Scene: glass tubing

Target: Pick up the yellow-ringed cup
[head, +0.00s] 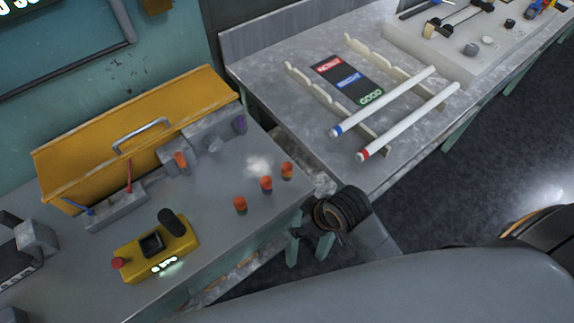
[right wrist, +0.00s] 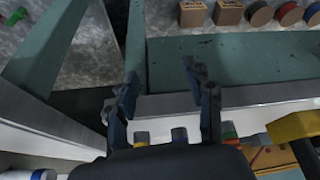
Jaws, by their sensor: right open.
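Three small orange-topped cups stand in a slanting row near the front right edge of the grey bench: a near-left one (head: 240,205), a middle one (head: 266,185) and a far-right one (head: 287,171). Their lower bands are too small to tell which is yellow-ringed. My right gripper (right wrist: 160,72) is open and empty, its two dark fingers apart. In the head view my right wrist hangs just right of the cups, beyond the bench edge, and hides the fingers. Small coloured cups (right wrist: 179,135) show beyond the gripper in the right wrist view. My left gripper is not in view.
A yellow toolbox (head: 135,125), grey holders (head: 115,208) and a yellow control box (head: 155,248) stand on the bench. On the right table, white tubes with a blue (head: 382,102) and a red end (head: 410,120) rest on notched racks. A gap separates the tables.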

